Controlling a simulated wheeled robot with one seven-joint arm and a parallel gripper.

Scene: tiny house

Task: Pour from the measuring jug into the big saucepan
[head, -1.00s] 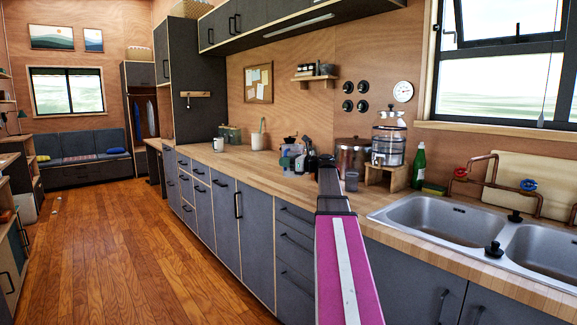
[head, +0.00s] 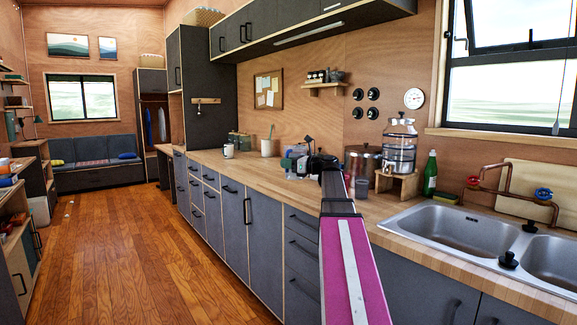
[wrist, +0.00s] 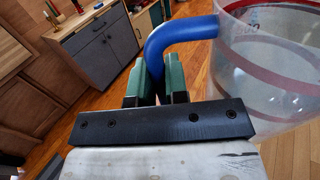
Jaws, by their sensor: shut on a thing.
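In the wrist view my gripper (wrist: 156,80) has its green fingers shut on the blue handle of the measuring jug (wrist: 262,70). The jug is clear, with red bands and markings, and is cut off by the right picture edge. Whether it holds anything is not clear. In the head view my gripper (head: 299,158) is small and partly hidden by my own arm, above or in front of the counter; the jug is hard to make out there. A large metal pot (head: 361,161), possibly the big saucepan, stands on the counter just right of my arm. Its lower part is partly hidden.
The wooden counter (head: 252,178) runs along the wall. Right of the pot are a glass dispenser (head: 399,148) on a stand, a green bottle (head: 430,174) and a double sink (head: 460,232). A mug (head: 228,151) stands farther left.

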